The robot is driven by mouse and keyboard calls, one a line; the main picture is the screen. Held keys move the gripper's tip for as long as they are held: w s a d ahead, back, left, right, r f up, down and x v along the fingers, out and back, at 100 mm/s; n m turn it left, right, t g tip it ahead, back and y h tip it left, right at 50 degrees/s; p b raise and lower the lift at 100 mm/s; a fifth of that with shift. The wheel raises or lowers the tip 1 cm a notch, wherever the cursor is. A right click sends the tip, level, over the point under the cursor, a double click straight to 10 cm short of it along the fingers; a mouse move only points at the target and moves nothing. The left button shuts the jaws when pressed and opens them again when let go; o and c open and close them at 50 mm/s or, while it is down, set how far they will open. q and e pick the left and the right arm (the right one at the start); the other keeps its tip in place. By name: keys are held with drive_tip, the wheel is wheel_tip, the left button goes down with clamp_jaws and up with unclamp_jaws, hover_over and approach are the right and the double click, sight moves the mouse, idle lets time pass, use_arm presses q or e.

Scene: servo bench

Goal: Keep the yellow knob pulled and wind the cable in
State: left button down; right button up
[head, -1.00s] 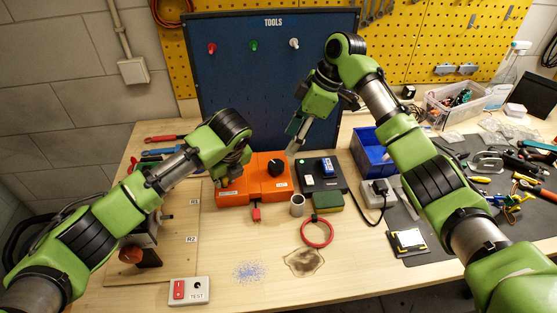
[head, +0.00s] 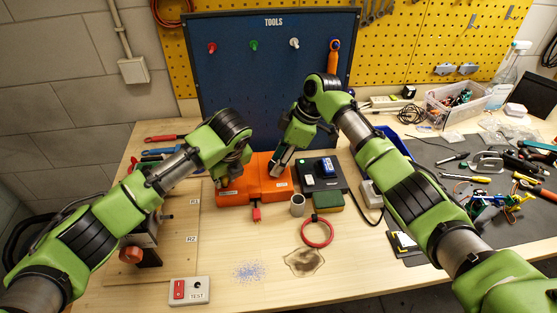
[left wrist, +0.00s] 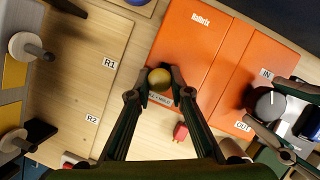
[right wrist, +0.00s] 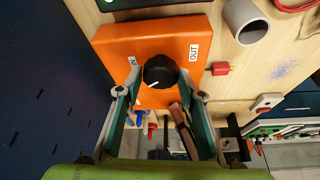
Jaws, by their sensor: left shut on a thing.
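The orange box (head: 268,193) lies on the bench. In the left wrist view, my left gripper (left wrist: 159,82) is shut on the yellow knob (left wrist: 159,77) at the box's edge. The black knob (right wrist: 160,71) sits on the box between the IN label (right wrist: 132,63) and the OUT label (right wrist: 194,51); its white mark points towards the IN side. My right gripper (right wrist: 160,95) is open, its fingertips apart on either side of the black knob. The red plug (left wrist: 180,132) of the cable hangs out close to the box's front edge; it also shows in the head view (head: 256,214).
A grey cup (head: 297,205), a black device (head: 320,176) and a green-yellow sponge (head: 328,203) stand close to the box's right. A red ring (head: 317,233) and a switch box marked TEST (head: 189,291) lie in front. The blue tool board (head: 265,100) stands behind.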

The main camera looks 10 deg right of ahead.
drive_tip(key=c, duration=0.4)
drive_tip(key=shift+s+r+m+t+h, duration=0.1)
drive_tip(key=shift+m+t+h, duration=0.3)
drive_tip(key=shift+m, duration=1.15)
drive_tip(key=shift+m+t+h, duration=0.1)
drive_tip(key=shift+m+t, duration=0.6)
drive_tip(key=shift+m, duration=0.85)
drive_tip(key=o, duration=1.1)
